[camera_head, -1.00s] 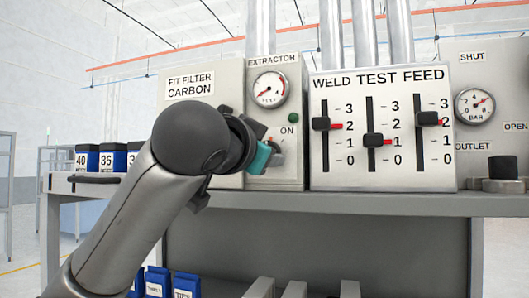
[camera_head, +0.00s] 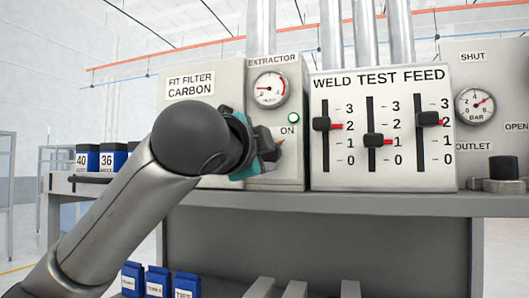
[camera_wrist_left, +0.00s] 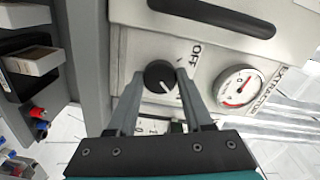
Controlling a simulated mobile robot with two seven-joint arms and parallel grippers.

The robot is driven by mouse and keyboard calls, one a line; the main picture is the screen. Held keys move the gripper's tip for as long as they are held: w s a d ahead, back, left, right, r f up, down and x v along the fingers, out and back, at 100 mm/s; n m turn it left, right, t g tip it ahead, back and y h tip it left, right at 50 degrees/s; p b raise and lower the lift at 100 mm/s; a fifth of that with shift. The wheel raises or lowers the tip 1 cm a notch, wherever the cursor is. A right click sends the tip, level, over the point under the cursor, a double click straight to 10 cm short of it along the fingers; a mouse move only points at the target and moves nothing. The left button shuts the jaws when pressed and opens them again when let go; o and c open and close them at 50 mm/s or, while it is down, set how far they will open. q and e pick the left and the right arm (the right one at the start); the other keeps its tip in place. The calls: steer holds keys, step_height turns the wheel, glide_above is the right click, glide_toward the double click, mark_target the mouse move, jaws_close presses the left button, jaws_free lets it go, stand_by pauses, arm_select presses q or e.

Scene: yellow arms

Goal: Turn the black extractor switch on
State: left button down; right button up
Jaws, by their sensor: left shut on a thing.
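The black extractor switch (camera_wrist_left: 160,76) is a round knob with a white pointer line, on the light extractor panel (camera_wrist_left: 130,45). My left gripper (camera_wrist_left: 160,78) has one finger on each side of the knob and is shut on it. An OFF label shows beside the knob in the left wrist view. In the head view the left gripper (camera_head: 270,148) is at the extractor panel (camera_head: 275,182), below the ON label, and largely hides the knob. The lamp (camera_head: 293,118) above ON glows green. My right gripper is not in view.
The extractor gauge (camera_head: 269,89) is above the switch. The weld test feed panel (camera_head: 383,180) with three sliders stands right beside it. Blue-labelled containers (camera_head: 87,159) stand at the left, and blue boxes (camera_head: 157,282) sit below the shelf.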

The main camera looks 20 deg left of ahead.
arm_select(q)
steer(key=shift+m, duration=0.3)
steer(key=shift+c, duration=1.5)
jaws_free()
steer(key=s+b, duration=0.5)
steer(key=s, duration=1)
steer(key=shift+s+a, duration=0.15)
steer(key=shift+a, duration=0.1)
